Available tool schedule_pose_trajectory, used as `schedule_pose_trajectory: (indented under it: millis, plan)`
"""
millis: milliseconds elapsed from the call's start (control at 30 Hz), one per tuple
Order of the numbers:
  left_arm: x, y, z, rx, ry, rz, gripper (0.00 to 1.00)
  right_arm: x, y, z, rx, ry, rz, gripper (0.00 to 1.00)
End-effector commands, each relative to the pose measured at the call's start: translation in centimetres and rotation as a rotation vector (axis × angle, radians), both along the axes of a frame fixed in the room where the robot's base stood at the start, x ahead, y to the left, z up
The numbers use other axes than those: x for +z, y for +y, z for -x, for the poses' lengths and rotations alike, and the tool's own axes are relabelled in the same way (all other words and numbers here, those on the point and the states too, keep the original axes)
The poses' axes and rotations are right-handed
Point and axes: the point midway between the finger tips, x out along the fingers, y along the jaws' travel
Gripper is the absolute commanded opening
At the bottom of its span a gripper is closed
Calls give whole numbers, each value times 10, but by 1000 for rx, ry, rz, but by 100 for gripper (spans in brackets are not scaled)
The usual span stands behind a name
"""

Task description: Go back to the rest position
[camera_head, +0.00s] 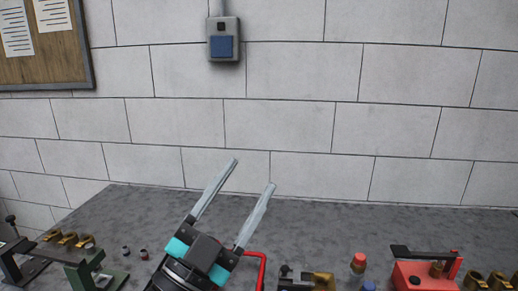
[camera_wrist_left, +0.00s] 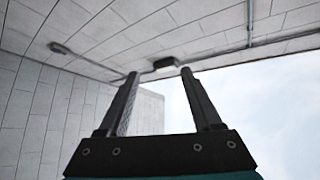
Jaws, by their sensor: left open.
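My left gripper (camera_head: 254,174) rises from the bottom middle of the head view, above the grey worktop. Its two long fingers are spread apart, with nothing between them. In the left wrist view the fingers (camera_wrist_left: 160,74) stand apart and empty, pointing up toward the wall and ceiling, with bright sky to the right. My right gripper is in neither view.
The grey worktop (camera_head: 330,220) is bare toward the wall. Along its front edge stand a green vise-like tool (camera_head: 92,272), brass fittings (camera_head: 68,239), a red box-shaped device (camera_head: 425,275) and small red and blue parts. A switch box (camera_head: 223,40) hangs on the wall.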

Motion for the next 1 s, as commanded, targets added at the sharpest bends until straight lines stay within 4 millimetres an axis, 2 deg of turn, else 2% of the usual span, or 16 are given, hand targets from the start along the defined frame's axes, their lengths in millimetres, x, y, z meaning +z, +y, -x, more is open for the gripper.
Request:
schedule_pose_trajectory:
  millis: [33,100,167,200,267,367,400,500,600,733,900,933,1000]
  plan:
    - [-16,19,-11,78,97,54,66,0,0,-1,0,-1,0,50]
    - [-42,46,-22,186,230,108,66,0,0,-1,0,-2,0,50]
    - [-70,67,-29,273,356,143,66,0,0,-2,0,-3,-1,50]
    - [-90,81,-30,328,444,161,66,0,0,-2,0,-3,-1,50]
    - [-124,98,-28,404,582,177,66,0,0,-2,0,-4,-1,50]
    - [-184,122,-13,512,825,180,66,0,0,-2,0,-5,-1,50]
    - [-208,130,-2,546,926,174,66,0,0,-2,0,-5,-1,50]
    - [-264,142,33,609,1175,142,66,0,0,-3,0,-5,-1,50]
    - [-306,147,73,635,1393,96,66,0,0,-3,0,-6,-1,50]
    - [-344,146,125,632,1634,32,66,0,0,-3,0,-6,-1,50]
    - [-374,140,192,585,1902,-58,66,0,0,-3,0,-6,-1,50]
    - [-379,138,201,574,1937,-72,66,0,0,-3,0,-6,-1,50]
    - [-399,138,191,580,1930,-74,66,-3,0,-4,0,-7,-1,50]
